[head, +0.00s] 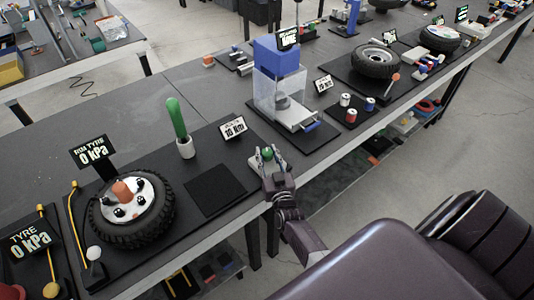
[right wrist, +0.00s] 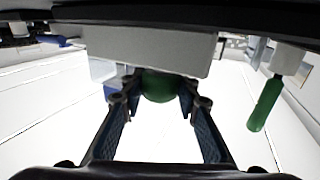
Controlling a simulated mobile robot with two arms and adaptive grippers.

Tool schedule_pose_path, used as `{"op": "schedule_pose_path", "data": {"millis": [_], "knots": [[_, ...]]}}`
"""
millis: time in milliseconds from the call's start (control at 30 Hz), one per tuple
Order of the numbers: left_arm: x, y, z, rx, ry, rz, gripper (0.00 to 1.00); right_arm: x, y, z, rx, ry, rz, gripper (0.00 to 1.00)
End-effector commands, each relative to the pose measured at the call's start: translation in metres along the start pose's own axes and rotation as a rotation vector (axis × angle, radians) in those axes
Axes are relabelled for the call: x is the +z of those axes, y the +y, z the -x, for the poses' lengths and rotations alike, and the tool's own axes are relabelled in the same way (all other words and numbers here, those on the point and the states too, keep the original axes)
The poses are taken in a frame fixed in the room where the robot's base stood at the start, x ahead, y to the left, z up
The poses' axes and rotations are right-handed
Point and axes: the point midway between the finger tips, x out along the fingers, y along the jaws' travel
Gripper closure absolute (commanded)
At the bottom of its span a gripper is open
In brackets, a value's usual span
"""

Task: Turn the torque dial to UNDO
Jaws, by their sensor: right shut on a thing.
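A small round green knob (head: 267,153), which I take to be the torque dial, sits on a pale base at the front edge of the bench. My right gripper (head: 268,160) is shut on it, with a finger on each side. In the right wrist view, the green knob (right wrist: 158,85) is between the fingertips of the right gripper (right wrist: 157,92), under a grey block (right wrist: 150,50). A small sign (head: 232,127) reading about 10 Nm stands behind the dial. No UNDO marking is readable. My left gripper is not in view.
A green-handled tool (head: 176,117) stands upright in a white holder left of the dial; its green handle (right wrist: 265,105) shows in the right wrist view. A dark square mat (head: 214,190), a tyre (head: 132,210) and a blue-topped clear case (head: 279,75) are nearby.

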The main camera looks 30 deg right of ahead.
Motion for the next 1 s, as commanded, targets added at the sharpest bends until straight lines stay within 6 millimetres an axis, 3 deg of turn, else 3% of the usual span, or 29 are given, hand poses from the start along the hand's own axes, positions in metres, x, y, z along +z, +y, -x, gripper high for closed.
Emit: {"op": "schedule_pose_path", "data": {"millis": [167,200,367,733,1000], "knots": [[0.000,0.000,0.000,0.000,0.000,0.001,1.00,-0.001,0.000,0.000,0.000,0.001,0.000,0.95],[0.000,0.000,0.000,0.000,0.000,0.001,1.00,-0.001,0.000,0.000,0.000,0.001,0.000,0.70],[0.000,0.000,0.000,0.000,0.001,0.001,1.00,-0.001,0.000,0.000,-0.001,0.002,0.000,0.53],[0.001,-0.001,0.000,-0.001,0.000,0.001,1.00,0.000,0.000,0.005,-0.001,0.000,0.000,0.53],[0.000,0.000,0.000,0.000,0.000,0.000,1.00,0.002,0.000,0.048,-0.001,-0.003,-0.001,0.53]]}}
